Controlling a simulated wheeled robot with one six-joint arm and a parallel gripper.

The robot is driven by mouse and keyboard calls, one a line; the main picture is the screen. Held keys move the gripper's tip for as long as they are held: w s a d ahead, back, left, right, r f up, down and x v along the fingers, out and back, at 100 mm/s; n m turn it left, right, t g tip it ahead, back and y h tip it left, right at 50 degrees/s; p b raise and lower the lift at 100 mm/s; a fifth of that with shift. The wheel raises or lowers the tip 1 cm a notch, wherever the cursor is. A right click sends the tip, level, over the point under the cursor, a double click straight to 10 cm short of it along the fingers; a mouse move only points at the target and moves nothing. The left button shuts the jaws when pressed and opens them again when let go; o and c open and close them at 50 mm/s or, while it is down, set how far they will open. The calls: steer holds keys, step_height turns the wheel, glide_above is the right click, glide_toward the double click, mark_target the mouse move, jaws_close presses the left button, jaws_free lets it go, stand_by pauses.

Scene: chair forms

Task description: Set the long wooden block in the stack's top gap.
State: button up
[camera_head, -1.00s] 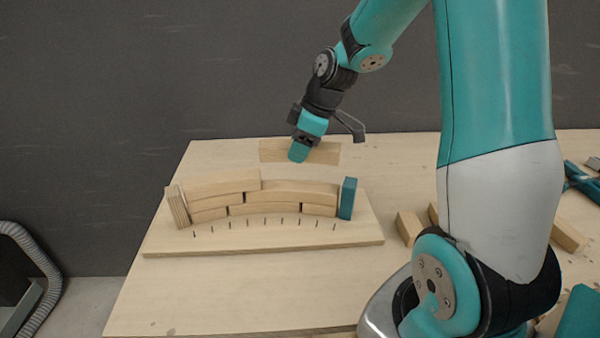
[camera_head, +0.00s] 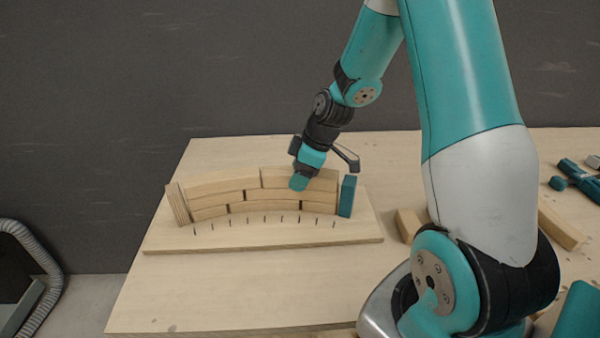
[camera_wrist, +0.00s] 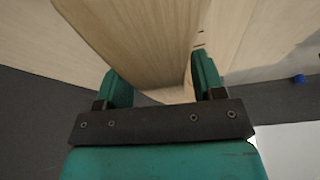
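The long wooden block (camera_head: 276,178) is at the top right of the curved stack (camera_head: 215,200) in the head view. Its left end meets or nearly meets the upper-left block (camera_head: 222,184), and its right end is close to the teal end block (camera_head: 347,196). My gripper (camera_head: 299,182) is over its middle, with the fingers on either side of it.
The stack stands on a wooden board (camera_head: 260,235) with a row of small dark pegs. A slatted end piece (camera_head: 177,205) closes its left end. Loose wooden blocks (camera_head: 408,224) and a teal tool (camera_head: 580,180) lie to the right. The table behind the stack is clear.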

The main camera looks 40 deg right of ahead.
steer(key=shift+o, duration=0.7)
steer(key=shift+r, duration=0.1)
steer(key=shift+d+r, duration=0.1)
steer(key=shift+r, duration=0.15)
steer(key=v, duration=1)
steer(key=shift+s+d+r+b, duration=0.15)
steer(key=shift+s+r+b, duration=0.05)
steer(key=shift+r+b, duration=0.1)
steer(key=s+a+r+m+g, duration=0.1)
steer(key=s+a+r, duration=0.1)
steer(key=s+a, duration=0.7)
steer(key=s+a+r+m+g+y, duration=0.1)
steer(key=s+a+r+g, duration=0.1)
steer(key=s+a, duration=0.8)
steer(key=a, duration=0.6)
steer(key=shift+s+a+r, duration=0.15)
steer(key=shift+a+r, duration=0.05)
steer(key=shift+r, duration=0.15)
